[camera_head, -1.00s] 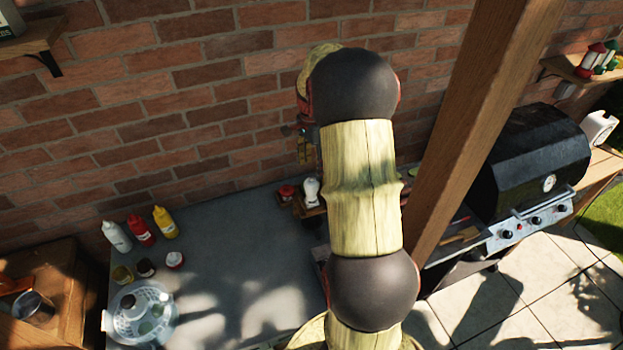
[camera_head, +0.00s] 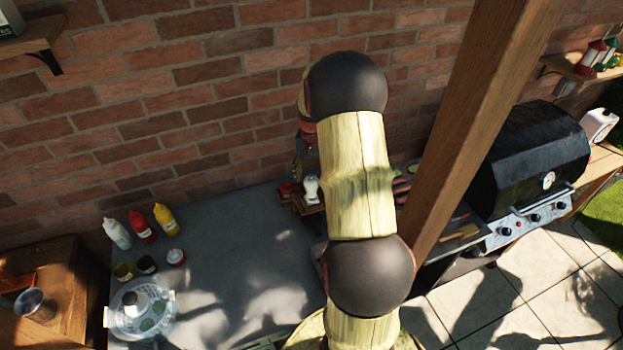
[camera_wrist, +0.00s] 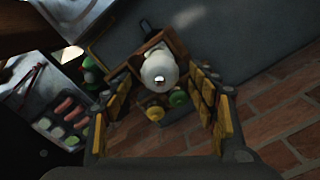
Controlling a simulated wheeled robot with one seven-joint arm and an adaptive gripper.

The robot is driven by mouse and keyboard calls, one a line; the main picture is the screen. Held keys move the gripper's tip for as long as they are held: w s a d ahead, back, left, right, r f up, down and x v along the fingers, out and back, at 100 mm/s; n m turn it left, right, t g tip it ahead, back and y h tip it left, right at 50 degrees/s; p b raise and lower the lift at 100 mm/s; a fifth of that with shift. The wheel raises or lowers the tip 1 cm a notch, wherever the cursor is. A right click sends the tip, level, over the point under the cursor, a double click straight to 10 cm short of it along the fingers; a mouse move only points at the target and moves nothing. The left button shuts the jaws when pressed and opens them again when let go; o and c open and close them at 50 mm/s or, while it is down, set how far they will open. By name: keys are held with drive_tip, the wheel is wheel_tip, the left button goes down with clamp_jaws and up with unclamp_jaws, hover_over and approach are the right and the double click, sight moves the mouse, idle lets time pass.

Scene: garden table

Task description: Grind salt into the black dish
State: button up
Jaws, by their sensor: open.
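A white grinder (camera_head: 311,188) stands in a small wooden holder (camera_head: 311,208) near the wall end of the grey table. In the wrist view the grinder (camera_wrist: 159,68) is seen from above, between and beyond my fingers. My gripper (camera_wrist: 163,100) is open, its yellow-padded fingers on either side of the grinder's line. I cannot tell whether a finger touches it. In the head view my gripper is mostly hidden behind my arm, above the holder.
Red, yellow and white bottles (camera_head: 142,227), small jars (camera_head: 147,265) and a clear bowl (camera_head: 141,309) stand at the table's left. A tray of food (camera_wrist: 62,118) shows left in the wrist view. A wooden post (camera_head: 480,130) and black grill (camera_head: 528,155) are right. The table's middle is clear.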

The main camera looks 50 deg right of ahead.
drive_tip(key=shift+f, duration=1.15)
drive_tip(key=shift+c, duration=1.1)
drive_tip(key=c, duration=1)
drive_tip(key=shift+o, duration=0.2)
drive_tip(key=shift+n, duration=0.3)
